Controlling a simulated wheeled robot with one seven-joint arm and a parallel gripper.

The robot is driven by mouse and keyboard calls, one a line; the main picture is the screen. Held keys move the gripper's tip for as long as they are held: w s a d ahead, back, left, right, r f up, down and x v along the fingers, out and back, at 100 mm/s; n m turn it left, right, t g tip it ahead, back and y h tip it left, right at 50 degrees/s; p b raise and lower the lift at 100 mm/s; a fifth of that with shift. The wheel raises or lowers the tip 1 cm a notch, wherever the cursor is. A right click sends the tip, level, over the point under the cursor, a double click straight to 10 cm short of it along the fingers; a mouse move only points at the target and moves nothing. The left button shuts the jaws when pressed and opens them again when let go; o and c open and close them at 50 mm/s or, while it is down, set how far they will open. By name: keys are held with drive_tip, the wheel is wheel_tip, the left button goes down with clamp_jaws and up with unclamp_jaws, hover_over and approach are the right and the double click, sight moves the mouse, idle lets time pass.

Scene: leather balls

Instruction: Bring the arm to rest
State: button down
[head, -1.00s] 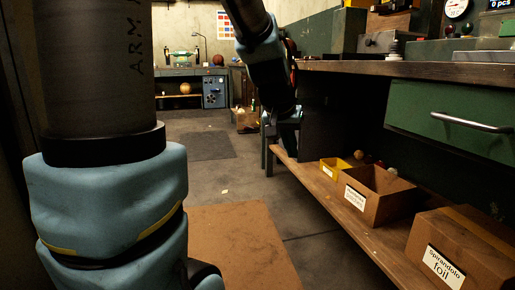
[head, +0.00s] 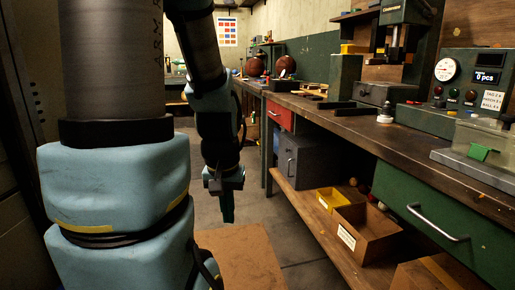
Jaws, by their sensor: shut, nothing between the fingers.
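My arm shows in the head view, with a thick upright section at the left and a thinner forearm hanging down beside it. My gripper (head: 227,208) is at the lower end of the forearm, pointing down over the floor. Its fingers look narrow and together, with nothing held. It is left of the workbench (head: 345,122) and apart from it.
The workbench runs along the right side, with a drill press (head: 398,40) and a gauge panel (head: 470,80) on it. A lower shelf (head: 310,213) holds a yellow box (head: 331,199) and a cardboard box (head: 366,232). A brown mat (head: 245,258) lies on the clear floor.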

wheel_tip(320, 180, up, 19)
drive_tip(key=p, duration=1.7)
drive_tip(key=shift+r, duration=0.2)
